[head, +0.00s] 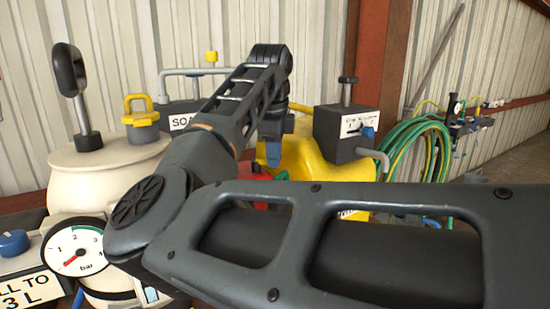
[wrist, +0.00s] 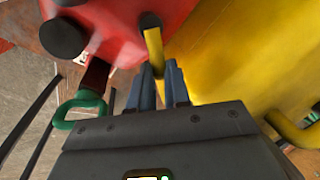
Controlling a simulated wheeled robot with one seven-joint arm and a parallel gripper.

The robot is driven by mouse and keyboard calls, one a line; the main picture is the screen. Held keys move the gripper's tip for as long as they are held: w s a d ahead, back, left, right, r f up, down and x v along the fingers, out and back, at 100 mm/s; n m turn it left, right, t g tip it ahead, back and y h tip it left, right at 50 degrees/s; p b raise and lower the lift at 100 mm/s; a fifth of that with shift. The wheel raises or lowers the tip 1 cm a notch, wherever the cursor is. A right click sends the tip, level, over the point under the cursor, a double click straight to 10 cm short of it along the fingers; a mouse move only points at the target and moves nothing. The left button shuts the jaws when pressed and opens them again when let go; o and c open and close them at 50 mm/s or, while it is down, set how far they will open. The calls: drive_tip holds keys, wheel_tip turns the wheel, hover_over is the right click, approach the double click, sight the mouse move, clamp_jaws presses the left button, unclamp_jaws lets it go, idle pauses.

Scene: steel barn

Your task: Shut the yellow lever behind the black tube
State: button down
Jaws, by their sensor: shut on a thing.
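The yellow lever (wrist: 154,48) shows in the wrist view as a short flat bar on a dark round hub on a red body. My gripper (wrist: 159,72) has its blue-grey fingers on either side of the lever's end and is shut on it. A black tube end (wrist: 64,38) sticks out of the red body to the left of the lever. In the head view my gripper (head: 272,157) points down beside the yellow tank; the lever and black tube are hidden there behind my arm.
The yellow tank (wrist: 235,50) stands close on the right of my gripper. A green ring handle (wrist: 80,110) is at the left. In the head view, a cream tank with a gauge (head: 73,247), a dark box (head: 340,135) and coiled green hoses (head: 425,140) stand around my arm.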

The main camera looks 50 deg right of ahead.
drive_tip(key=m, duration=0.1)
drive_tip(key=a+m+b, duration=0.1)
drive_tip(key=m, duration=0.1)
drive_tip(key=a+m+b, duration=0.1)
drive_tip(key=shift+s+f+m+g, duration=0.1)
drive_tip(key=shift+s+m+g, duration=0.1)
drive_tip(key=shift+m+g, duration=0.15)
drive_tip(key=shift+w+a+m+g+b, duration=0.1)
drive_tip(key=shift+a+m+g+b, duration=0.3)
drive_tip(key=shift+m, duration=0.9)
drive_tip(key=shift+w+a+m+g+b, duration=0.15)
drive_tip(key=shift+a+m+b, duration=0.4)
drive_tip(key=shift+m, duration=0.7)
drive_tip(key=shift+s, duration=0.1)
drive_tip(key=c, duration=1.1)
unclamp_jaws()
